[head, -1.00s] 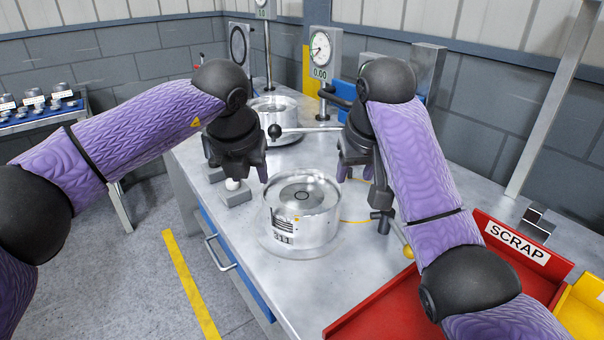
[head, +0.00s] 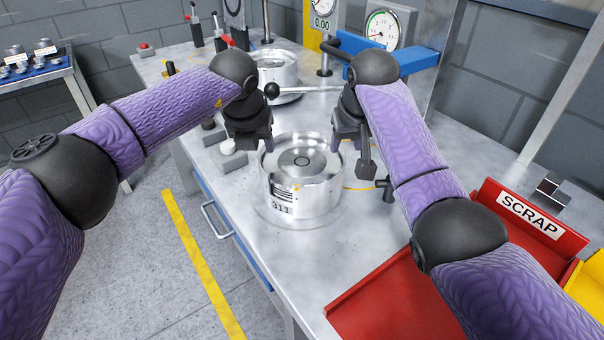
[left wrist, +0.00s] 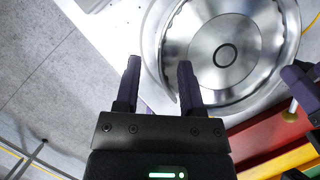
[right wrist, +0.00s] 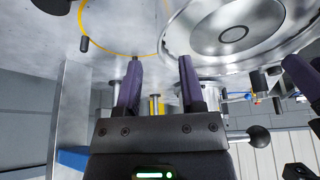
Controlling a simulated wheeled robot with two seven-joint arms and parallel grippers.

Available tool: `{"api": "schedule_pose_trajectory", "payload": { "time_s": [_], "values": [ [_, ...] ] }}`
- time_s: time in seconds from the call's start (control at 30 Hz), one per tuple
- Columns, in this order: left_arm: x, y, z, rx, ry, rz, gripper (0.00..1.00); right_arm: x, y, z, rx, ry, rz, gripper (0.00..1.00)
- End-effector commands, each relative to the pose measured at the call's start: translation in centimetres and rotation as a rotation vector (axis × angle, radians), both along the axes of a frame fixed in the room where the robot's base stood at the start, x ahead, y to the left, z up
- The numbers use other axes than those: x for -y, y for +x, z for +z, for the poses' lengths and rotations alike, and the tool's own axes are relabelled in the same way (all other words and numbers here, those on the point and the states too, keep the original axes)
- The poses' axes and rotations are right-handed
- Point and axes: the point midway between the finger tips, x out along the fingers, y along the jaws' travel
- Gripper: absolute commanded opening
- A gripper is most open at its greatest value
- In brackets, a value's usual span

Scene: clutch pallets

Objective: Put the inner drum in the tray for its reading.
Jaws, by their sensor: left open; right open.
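A silver round drum (head: 302,190) with a label reading 311 stands upright on the bench. Its open top shows a disc with a dark ring in the middle. My left gripper (head: 252,146) is open at the drum's left rim. In the left wrist view, one finger of the left gripper (left wrist: 158,75) overlaps the drum's edge (left wrist: 228,100). My right gripper (head: 348,138) is open at the right rim. In the right wrist view, the right gripper (right wrist: 160,65) is just below the drum (right wrist: 262,62). I cannot tell whether either gripper touches it.
A red SCRAP bin (head: 395,300) is at the front right, beside a yellow bin (head: 585,283). Dial gauges (head: 385,27) stand behind. A small switch block (head: 229,155) is left of the drum.

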Motion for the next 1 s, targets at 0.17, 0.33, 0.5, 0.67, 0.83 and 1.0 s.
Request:
{"api": "schedule_pose_trajectory", "payload": {
  "time_s": [0.17,0.33,0.5,0.67,0.83,1.0],
  "values": [
    [0.1,0.8,-1.9,-0.002,0.0,0.001,0.5,-0.1,0.7,-1.8,-0.002,-0.001,0.001,0.5],
    [0.1,1.0,-2.3,0.001,0.0,-0.001,0.5,-0.1,0.9,-2.4,-0.001,-0.001,0.001,0.5],
    [0.1,1.0,-2.3,0.001,0.0,-0.001,0.5,-0.1,1.0,-2.3,0.0,0.0,0.001,0.5],
    [0.1,1.0,-2.3,0.001,0.0,-0.001,0.23,-0.1,0.9,-2.3,0.0,0.0,0.001,0.22],
    [0.1,1.0,-2.3,0.001,0.0,-0.001,0.0,-0.1,0.9,-2.3,0.0,0.0,0.0,0.0],
    [0.1,1.0,-2.3,0.001,0.0,-0.001,0.0,-0.1,1.0,-2.3,0.0,0.0,0.0,0.0]
  ]
}}
